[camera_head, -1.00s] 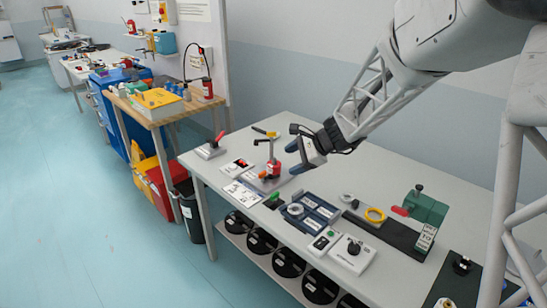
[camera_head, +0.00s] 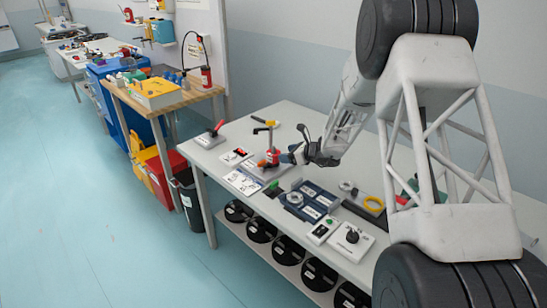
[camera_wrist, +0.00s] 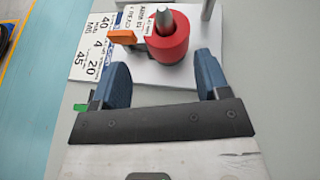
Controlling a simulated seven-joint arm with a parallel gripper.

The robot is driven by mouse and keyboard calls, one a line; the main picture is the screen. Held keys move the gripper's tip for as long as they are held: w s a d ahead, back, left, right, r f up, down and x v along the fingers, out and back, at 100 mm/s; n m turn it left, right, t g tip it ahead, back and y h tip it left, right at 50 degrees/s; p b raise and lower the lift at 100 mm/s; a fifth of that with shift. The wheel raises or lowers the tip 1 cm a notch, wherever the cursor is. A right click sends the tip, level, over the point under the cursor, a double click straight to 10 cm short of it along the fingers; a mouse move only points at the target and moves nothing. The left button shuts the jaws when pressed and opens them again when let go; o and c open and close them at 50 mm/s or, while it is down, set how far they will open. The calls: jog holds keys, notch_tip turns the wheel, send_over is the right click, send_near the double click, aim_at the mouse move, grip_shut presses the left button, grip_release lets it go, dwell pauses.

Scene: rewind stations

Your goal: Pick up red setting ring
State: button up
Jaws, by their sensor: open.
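The red setting ring (camera_wrist: 169,44) sits around a grey post (camera_wrist: 165,20) on a pale base plate (camera_wrist: 150,72) in the wrist view. A white label is on or against its left side. An orange tab (camera_wrist: 122,36) is just left of it. In the head view the red ring (camera_head: 272,157) shows small on its station near the table's left part. My gripper (camera_wrist: 162,75) is open, its two blue fingers on either side of the space in front of the ring. The fingertips are short of the ring and nothing is between them. In the head view my gripper (camera_head: 289,156) is close to the ring's right side.
A printed card (camera_head: 242,182) lies in front of the station. A red-handled lever device (camera_head: 211,135) stands at the left end.

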aim_at(274, 153)
jog(key=shift+w+f, duration=0.3)
jog(key=shift+f, duration=0.05)
jog(key=shift+x, duration=1.25)
jog(key=shift+x, duration=2.65)
jog(key=shift+w+r, duration=0.15)
jog(key=c, duration=0.7)
jog(key=shift+r, duration=0.1)
